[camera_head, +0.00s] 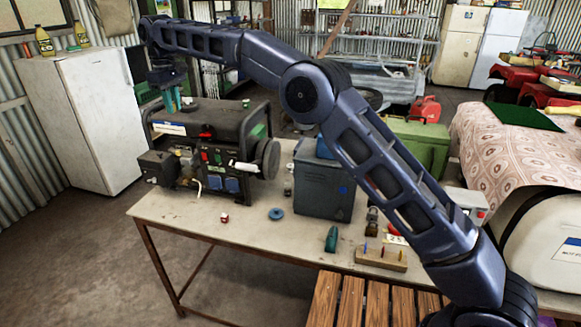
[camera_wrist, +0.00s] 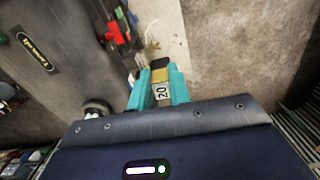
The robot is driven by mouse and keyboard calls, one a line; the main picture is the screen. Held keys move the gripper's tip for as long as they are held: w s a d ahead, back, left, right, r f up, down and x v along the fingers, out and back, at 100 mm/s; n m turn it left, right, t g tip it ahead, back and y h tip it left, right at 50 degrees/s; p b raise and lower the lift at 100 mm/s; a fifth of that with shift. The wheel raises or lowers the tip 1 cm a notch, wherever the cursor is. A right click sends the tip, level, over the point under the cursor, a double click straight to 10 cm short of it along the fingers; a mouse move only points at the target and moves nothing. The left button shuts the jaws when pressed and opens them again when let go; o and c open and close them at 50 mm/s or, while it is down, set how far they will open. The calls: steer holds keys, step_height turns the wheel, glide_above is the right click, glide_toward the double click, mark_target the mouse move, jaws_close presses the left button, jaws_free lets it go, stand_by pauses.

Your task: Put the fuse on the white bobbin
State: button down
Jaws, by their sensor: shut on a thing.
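My gripper (camera_wrist: 158,88) has teal fingers shut on a small yellow and white piece marked "20", which looks like the fuse (camera_wrist: 161,91). In the head view my gripper (camera_head: 172,100) points down above the left end of the generator (camera_head: 222,135); the fuse is too small to make out there. I cannot pick out the white bobbin for certain. A small red and white piece (camera_head: 224,217) stands on the table's left front part, apart from my gripper.
The table (camera_head: 180,213) also holds a blue disc (camera_head: 276,214), a grey box (camera_head: 323,185), a teal item (camera_head: 331,239) and a wooden block with pegs (camera_head: 380,258). A white fridge (camera_head: 95,125) stands at left. The table's front left is mostly clear.

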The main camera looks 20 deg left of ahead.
steer(key=w+d+m, duration=0.2)
steer(key=w+d, duration=0.4)
steer(key=w, duration=0.5)
steer(key=w+d+m, duration=0.2)
steer(key=w+d, duration=0.4)
steer(key=w, duration=0.5)
steer(key=m, duration=0.4)
glide_above(292, 166)
step_height(292, 166, down, 38)
steer(key=shift+s+f, duration=0.1)
steer(key=shift+f, duration=0.1)
steer(key=c, duration=1.3)
jaws_free()
